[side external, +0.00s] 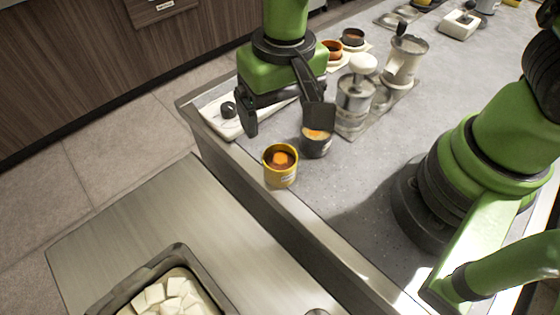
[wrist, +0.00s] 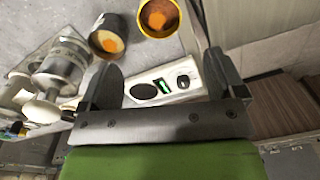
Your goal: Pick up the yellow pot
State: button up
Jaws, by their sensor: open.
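The yellow pot (side external: 281,166) stands upright near the counter's edge, with reddish-brown sauce and an orange piece inside. In the wrist view the yellow pot (wrist: 159,17) is at the top, partly cut off by the frame. My gripper (side external: 285,122) is open and empty, above the counter and behind the yellow pot. In the wrist view my gripper (wrist: 163,80) has its fingers wide apart, with the pot beyond the fingertips. A dark grey pot (side external: 316,145) with pale sauce and an orange piece stands just right of the yellow pot, close to one finger.
A steel pump dispenser (side external: 354,98) stands right of the grey pot. A white device (wrist: 165,86) lies beneath my gripper. Small pots (side external: 331,49) stand behind. A tray of white cubes (side external: 150,277) is at the front.

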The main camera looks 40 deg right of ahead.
send_over(280, 165)
jog(key=s+a, duration=0.1)
notch_tip(280, 165, down, 6)
jog(key=shift+s+a, duration=0.1)
jog(key=shift+a, duration=0.05)
jog(key=shift+f, duration=3.05)
jog(key=c, duration=1)
jog(key=shift+c, duration=0.2)
jog(key=shift+r, duration=0.1)
